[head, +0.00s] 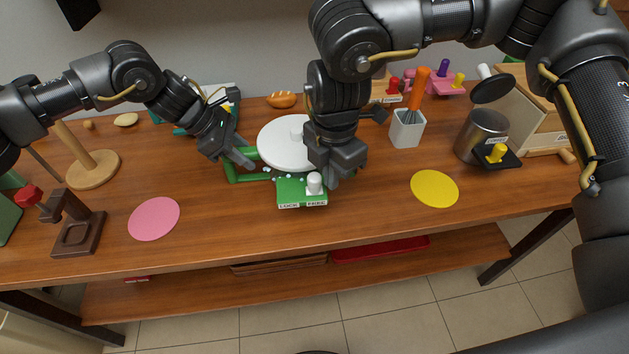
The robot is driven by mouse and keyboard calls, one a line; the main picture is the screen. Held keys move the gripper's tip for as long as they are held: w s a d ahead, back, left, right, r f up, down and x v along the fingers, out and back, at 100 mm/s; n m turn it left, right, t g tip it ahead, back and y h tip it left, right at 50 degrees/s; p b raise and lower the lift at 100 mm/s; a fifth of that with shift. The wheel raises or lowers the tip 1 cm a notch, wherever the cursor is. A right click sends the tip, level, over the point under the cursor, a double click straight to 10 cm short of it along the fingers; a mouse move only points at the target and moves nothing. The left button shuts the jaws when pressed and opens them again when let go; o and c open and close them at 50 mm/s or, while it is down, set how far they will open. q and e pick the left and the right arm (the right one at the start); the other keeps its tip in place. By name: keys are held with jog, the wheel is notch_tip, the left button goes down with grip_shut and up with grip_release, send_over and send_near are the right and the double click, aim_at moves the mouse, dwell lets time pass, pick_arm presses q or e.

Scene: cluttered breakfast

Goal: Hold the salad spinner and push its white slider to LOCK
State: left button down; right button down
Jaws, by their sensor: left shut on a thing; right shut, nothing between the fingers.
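The salad spinner has a white round lid (284,146) and a green frame (236,176) on the table. At its front is a green block (290,190) labelled LOCK on the left and FREE on the right. The white slider (314,184) stands upright at the FREE end. My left gripper (246,162) is shut on the spinner's green part at its left side. My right gripper (328,178) is shut and empty, just behind and to the right of the slider; I cannot tell whether it touches it. My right arm hides the spinner's right side.
A pink disc (154,219) and a yellow disc (435,188) lie on the wooden table (370,200). A white utensil holder (407,130) and a metal pot (480,138) stand to the right. A wooden stand (92,169) and a brown device (76,232) stand left.

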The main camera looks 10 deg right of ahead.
aim_at(311, 176)
jog(key=shift+a, duration=0.15)
jog(key=shift+a, duration=1.85)
jog(key=shift+w+a, duration=0.1)
jog(key=shift+a, duration=0.5)
jog(key=shift+d, duration=0.65)
